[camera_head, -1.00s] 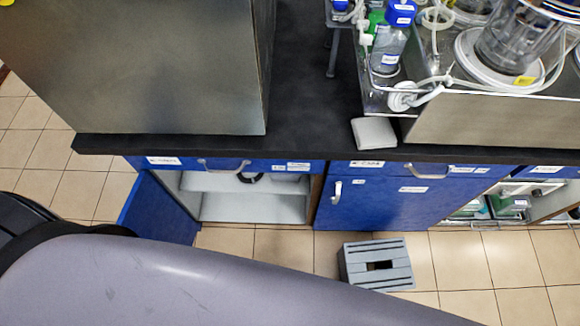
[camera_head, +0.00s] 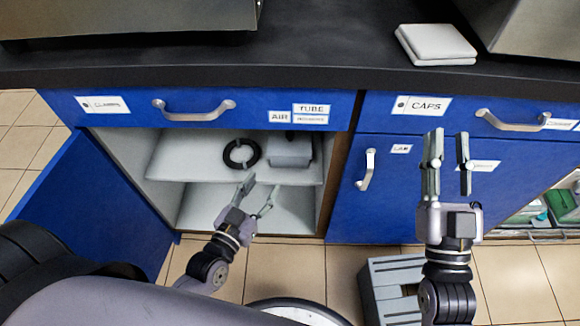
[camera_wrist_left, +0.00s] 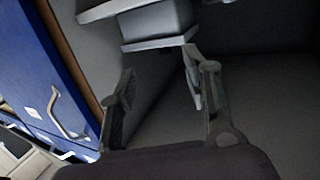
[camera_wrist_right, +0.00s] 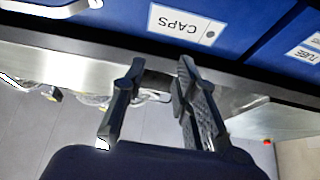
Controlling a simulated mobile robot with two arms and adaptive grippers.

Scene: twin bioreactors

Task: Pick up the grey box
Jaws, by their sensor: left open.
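A small grey box (camera_head: 290,150) sits on the upper shelf inside the open cabinet, to the right of a black ring. A grey box-like body also shows at the top of the left wrist view (camera_wrist_left: 158,22), beyond the fingertips. My left gripper (camera_head: 260,189) is at the cabinet opening, below and in front of the box. It is open and empty, with its fingers apart in the left wrist view (camera_wrist_left: 160,65). My right gripper (camera_head: 449,140) is open and empty, pointing up in front of the closed blue door on the right.
The black ring (camera_head: 241,153) lies on the cabinet shelf (camera_head: 180,160). The open blue door (camera_head: 95,205) stands at the left. A grey step stool (camera_head: 385,270) is on the floor. A white pad (camera_head: 436,42) lies on the black worktop (camera_head: 320,50).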

